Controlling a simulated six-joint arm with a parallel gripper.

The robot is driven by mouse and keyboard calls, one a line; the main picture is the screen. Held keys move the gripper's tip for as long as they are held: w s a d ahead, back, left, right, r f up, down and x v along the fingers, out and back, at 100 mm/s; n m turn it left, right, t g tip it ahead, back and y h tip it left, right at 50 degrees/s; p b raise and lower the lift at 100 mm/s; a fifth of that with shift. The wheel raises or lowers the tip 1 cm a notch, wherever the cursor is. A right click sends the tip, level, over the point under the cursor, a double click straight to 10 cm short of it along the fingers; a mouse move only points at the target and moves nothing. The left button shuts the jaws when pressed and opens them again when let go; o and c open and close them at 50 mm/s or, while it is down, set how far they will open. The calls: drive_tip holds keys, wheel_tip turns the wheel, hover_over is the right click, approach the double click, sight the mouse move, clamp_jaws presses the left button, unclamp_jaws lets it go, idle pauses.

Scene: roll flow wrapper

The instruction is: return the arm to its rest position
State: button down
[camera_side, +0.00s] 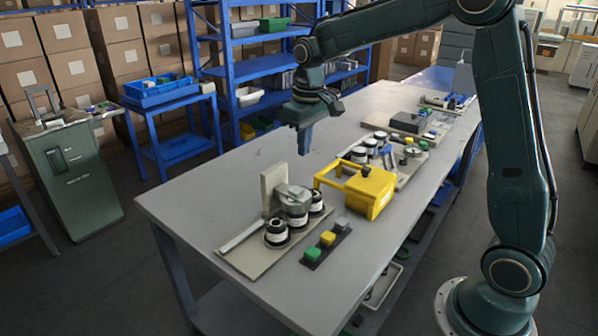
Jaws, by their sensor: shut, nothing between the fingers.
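My gripper (304,141) hangs from the dark green arm above the far left part of the grey workbench (185,204), pointing down. It is shut and empty, and stays clear of the bench top. My arm reaches up from its base at the lower right, bends at the top of the picture and comes down to the gripper. Below and to the left of the gripper, a small machine with a metal block and black-and-white rolls (277,233) stands on a flat plate.
A yellow box with a handle (370,194) stands mid-bench, right of the rolls. A button strip (326,241) lies in front. More fixtures (408,122) sit farther back. Blue shelving (257,68) stands behind. The bench's left part is bare.

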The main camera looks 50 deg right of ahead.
drive_tip(key=s+a+r+t, duration=0.1)
drive_tip(key=s+a+r, duration=0.1)
drive_tip(key=s+r, duration=0.35)
drive_tip(key=s+a+r+t, duration=0.1)
drive_tip(key=s+a+r, duration=0.1)
drive_tip(key=s, duration=0.6)
drive_tip(key=s+a+f+t, duration=0.1)
drive_tip(key=s+a+t, duration=0.1)
drive_tip(key=s, duration=1.1)
drive_tip(key=shift+s+a+f+t, duration=0.25)
drive_tip(key=shift+f+t, duration=0.05)
drive_tip(key=shift+f, duration=0.05)
